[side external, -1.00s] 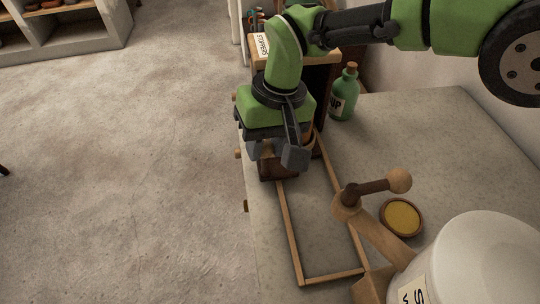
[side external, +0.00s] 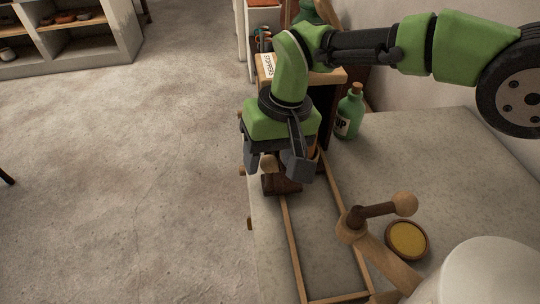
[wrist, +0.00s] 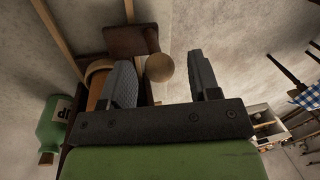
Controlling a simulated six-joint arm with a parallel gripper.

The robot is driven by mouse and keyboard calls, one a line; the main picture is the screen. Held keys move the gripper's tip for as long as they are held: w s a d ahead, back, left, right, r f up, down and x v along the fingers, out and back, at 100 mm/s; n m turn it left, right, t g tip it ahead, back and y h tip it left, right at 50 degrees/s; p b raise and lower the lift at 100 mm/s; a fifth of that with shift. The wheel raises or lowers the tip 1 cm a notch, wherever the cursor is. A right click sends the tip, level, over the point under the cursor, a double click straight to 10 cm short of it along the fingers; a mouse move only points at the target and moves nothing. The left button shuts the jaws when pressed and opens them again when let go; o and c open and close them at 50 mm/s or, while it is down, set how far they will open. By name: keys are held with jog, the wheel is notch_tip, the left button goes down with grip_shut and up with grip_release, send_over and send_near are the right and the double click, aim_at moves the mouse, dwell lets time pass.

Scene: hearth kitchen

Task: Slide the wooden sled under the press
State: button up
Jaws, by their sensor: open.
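The wooden sled (side external: 283,184) is a dark brown block with a pale round knob (side external: 268,163). It sits at the far end of two light wooden rails (side external: 292,240) on the stone counter. My gripper (side external: 273,164) is open above the sled, with the knob between its fingers. In the wrist view the knob (wrist: 158,66) shows between the open fingers of my gripper (wrist: 167,82), closer to the left finger. The sled (wrist: 130,40) shows behind it. An orange-brown round thing (wrist: 98,76) is partly hidden by the left finger. I cannot tell which structure is the press.
A dark wooden stand with a labelled light top (side external: 325,78) is behind my gripper. A green corked bottle (side external: 349,115) stands right of it. A wooden crank handle (side external: 378,211), a yellow-filled dish (side external: 407,240) and a white tub (side external: 490,275) are near the front. The counter's right side is clear.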

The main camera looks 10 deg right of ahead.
notch_tip(320, 180, up, 9)
jog(key=d, duration=0.1)
jog(key=shift+w+d, duration=0.15)
jog(key=shift+d, duration=0.25)
jog(key=s+f+m+g+y, duration=0.4)
jog(key=s+f+g+y, duration=0.2)
jog(key=s+f+g, duration=0.15)
jog(key=w+d+f+m+t+y, duration=0.1)
jog(key=w+d+m+t+y, duration=0.1)
jog(key=m, duration=0.3)
jog(key=w+d+f+m+t+y, duration=0.1)
jog(key=m+t+y, duration=0.3)
jog(key=m+t, duration=0.1)
jog(key=w+d+f+m+t+y, duration=0.1)
jog(key=w+d+m+t+y, duration=0.1)
jog(key=m, duration=0.4)
jog(key=shift+w+d+f+t+y, duration=0.2)
jog(key=shift+t+y, duration=0.15)
jog(key=shift+t, duration=0.25)
jog(key=shift+w+d+f+t+y, duration=0.15)
jog(key=shift+t+y, duration=0.2)
jog(key=shift+t, duration=0.2)
jog(key=a, duration=0.3)
jog(key=w+a, duration=0.1)
jog(key=a, duration=0.2)
jog(key=w+a, duration=0.1)
jog(key=a, duration=0.2)
jog(key=shift+a, duration=0.3)
